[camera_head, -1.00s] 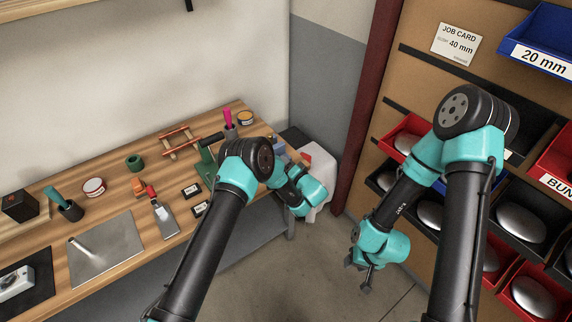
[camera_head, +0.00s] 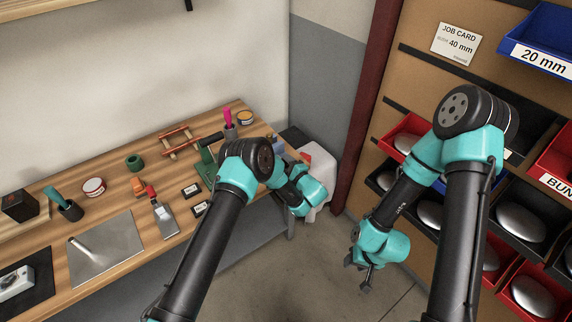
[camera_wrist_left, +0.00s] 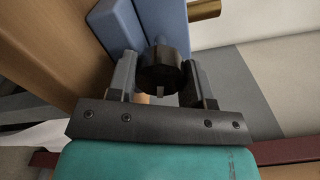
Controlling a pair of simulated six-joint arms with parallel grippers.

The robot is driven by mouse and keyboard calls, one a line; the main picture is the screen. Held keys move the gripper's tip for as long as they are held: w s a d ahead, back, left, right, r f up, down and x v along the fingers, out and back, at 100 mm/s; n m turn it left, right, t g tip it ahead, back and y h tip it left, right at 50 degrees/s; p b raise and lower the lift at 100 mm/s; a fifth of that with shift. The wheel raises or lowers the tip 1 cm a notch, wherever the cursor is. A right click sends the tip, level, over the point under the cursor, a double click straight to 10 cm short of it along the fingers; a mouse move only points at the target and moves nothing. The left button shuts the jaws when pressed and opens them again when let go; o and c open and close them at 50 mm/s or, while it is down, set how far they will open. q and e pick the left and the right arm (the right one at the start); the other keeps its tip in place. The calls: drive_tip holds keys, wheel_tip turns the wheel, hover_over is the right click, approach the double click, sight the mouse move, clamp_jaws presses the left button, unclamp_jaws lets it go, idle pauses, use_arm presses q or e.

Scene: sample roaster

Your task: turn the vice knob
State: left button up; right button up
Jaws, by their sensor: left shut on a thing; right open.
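The vice knob (camera_wrist_left: 160,70) is a dark, round, black knob in the left wrist view, at the face of a blue vice body (camera_wrist_left: 122,25). My left gripper (camera_wrist_left: 160,80) has its two fingers on either side of the knob and is shut on it. In the head view my left arm hides the knob, and only a little of the blue vice shows beside the arm. My right gripper (camera_head: 361,272) hangs open and empty over the floor, in front of the bins.
The wooden bench (camera_head: 110,209) carries a green tool (camera_head: 205,165), a scraper (camera_head: 164,217), a metal plate (camera_head: 107,250) and several small items. A brass-coloured rod (camera_wrist_left: 205,10) is near the vice. A rack of bins (camera_head: 520,220) stands at right. The floor between is clear.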

use_arm(q)
drive_tip(key=m, duration=0.3)
drive_tip(key=shift+f+m, duration=0.1)
drive_tip(key=shift+m, duration=2.3)
drive_tip(key=o, duration=0.9)
drive_tip(key=shift+s, duration=0.15)
drive_tip(key=v, duration=1.7)
drive_tip(key=shift+d, duration=0.1)
